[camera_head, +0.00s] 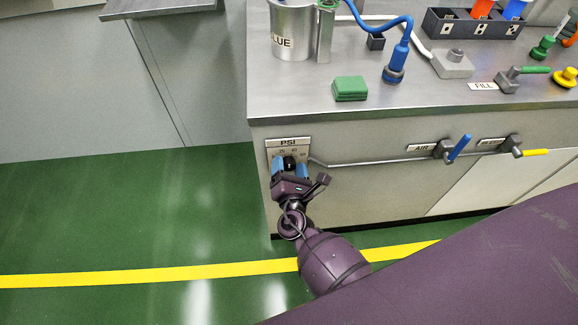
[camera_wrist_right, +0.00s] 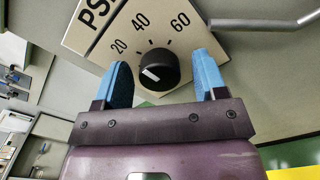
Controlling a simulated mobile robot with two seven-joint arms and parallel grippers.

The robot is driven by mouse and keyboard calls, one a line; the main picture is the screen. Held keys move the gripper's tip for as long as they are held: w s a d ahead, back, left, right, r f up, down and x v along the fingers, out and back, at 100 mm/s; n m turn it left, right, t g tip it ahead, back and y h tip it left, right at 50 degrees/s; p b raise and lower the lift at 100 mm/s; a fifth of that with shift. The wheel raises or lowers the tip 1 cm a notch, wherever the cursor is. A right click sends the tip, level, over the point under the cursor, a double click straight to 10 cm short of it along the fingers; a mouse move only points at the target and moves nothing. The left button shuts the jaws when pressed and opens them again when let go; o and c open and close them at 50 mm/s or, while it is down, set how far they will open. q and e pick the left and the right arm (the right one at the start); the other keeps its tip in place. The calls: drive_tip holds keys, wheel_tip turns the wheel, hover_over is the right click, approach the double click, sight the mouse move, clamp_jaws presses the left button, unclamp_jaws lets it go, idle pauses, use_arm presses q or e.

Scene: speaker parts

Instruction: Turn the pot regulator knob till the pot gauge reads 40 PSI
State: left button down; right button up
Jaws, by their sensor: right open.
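The PSI gauge plate (camera_head: 288,143) is fixed to the cabinet front; it also shows in the right wrist view (camera_wrist_right: 104,40), with marks 20, 40 and 60. The black round regulator knob (camera_wrist_right: 162,66) sits on the plate. Its white pointer line points left in that view, just below the 20 mark and away from 40. My right gripper (camera_head: 291,167) is open, its blue fingers on either side of the knob. In the right wrist view (camera_wrist_right: 158,62), gaps show between the knob and both fingers. My left gripper is out of view.
A grey pipe (camera_head: 380,161) runs right from the plate to the AIR valve with its blue handle (camera_head: 459,147). A valve with a yellow handle (camera_head: 534,153) is further right. The bench top (camera_head: 300,97) overhangs above, holding a green block (camera_head: 350,88) and a GLUE pot (camera_head: 293,30).

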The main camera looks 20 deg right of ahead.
drive_tip(key=c, duration=0.9)
drive_tip(key=shift+f, duration=0.15)
drive_tip(key=m+b, duration=0.2)
drive_tip(key=shift+s+f+m, duration=0.1)
drive_tip(key=shift+f+m, duration=0.2)
drive_tip(key=shift+m, duration=0.1)
drive_tip(key=shift+r+m+b, duration=0.1)
drive_tip(key=shift+m+b, duration=0.3)
drive_tip(key=shift+b, duration=0.1)
drive_tip(key=shift+r+m, duration=0.1)
drive_tip(key=shift+m, duration=0.2)
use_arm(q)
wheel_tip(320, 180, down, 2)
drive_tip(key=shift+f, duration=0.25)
use_arm(e)
drive_tip(key=shift+r, duration=0.25)
